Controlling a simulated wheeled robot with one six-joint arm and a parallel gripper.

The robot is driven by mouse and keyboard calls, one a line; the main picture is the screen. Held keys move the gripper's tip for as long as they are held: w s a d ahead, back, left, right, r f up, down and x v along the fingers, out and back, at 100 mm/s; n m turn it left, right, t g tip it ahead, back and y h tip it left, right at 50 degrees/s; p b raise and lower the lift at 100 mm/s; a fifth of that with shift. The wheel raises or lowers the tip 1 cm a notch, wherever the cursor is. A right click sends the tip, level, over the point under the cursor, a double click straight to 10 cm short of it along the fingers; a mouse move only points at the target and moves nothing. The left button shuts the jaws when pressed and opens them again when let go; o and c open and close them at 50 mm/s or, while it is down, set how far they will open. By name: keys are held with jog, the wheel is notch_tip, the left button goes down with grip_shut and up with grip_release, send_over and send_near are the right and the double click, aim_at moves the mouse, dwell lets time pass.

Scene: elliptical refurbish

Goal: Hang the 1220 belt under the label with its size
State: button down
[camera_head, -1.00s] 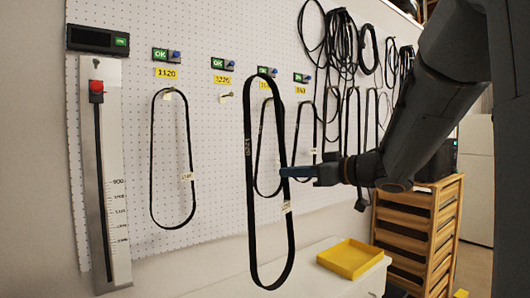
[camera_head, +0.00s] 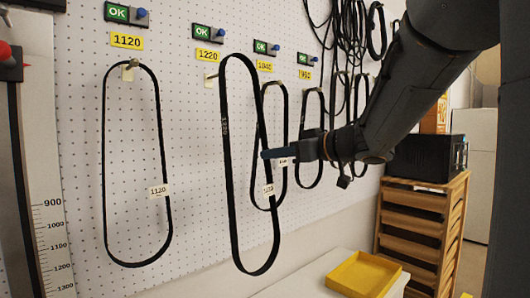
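The long black 1220 belt (camera_head: 228,170) is upright in front of the pegboard, with "1220" printed on its left strand and a white tag (camera_head: 268,189) on its right strand. The top of the belt loop is beside the peg's tip in the picture. I cannot tell whether the peg is inside the loop or touching it.
The 1120 belt (camera_head: 104,170) hangs on the left under its label. Two smaller belts hang to the right, under the 1040 label (camera_head: 264,66) and another label. A measuring scale (camera_head: 50,240) stands far left. A yellow tray (camera_head: 363,274) lies at lower right, near a wooden rack (camera_head: 412,225).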

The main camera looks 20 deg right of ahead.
jog(key=shift+w, duration=0.3)
jog(key=shift+w+a+f+b, duration=0.1)
jog(key=shift+w+a+b, duration=0.25)
jog(key=shift+w+b, duration=0.25)
jog(key=d+b+x, duration=0.1)
jog(key=b+x, duration=0.4)
jog(key=x, duration=0.4)
jog(key=shift+w+f+b, duration=0.25)
jog(key=shift+w+b, duration=0.05)
jog(key=shift+w, duration=0.35)
jog(key=shift+f, duration=0.2)
dwell(0.5)
